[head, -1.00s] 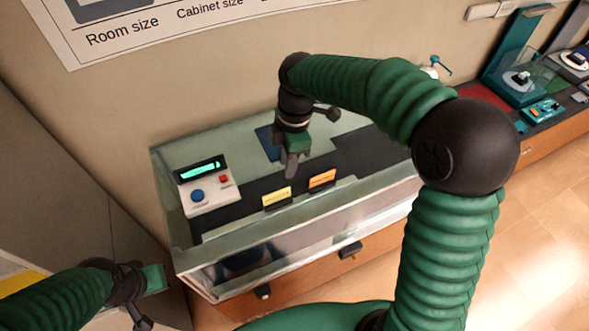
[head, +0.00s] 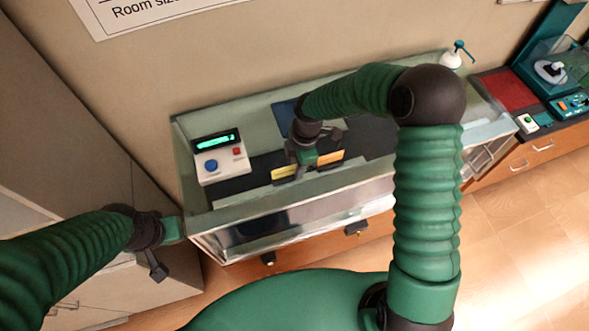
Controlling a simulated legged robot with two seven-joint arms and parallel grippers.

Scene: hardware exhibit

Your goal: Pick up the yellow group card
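The yellow card (head: 284,173) stands on the dark strip inside the glass-fronted display case (head: 215,219), right of the white console. An orange card (head: 331,158) stands just to its right. My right gripper (head: 300,172) reaches down over the case, at the right end of the yellow card and in front of part of the orange one. I cannot tell if it touches either card, and its fingers are too small and hidden to show their opening. My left gripper (head: 172,232) is at the case's left front corner; its finger opening is not clear.
The white console (head: 221,163) with a green display, blue button and red button stands left in the case. A blue panel (head: 285,115) lies behind my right arm. A white bottle (head: 452,60) stands at the back right. Grey cabinets (head: 60,130) stand at left.

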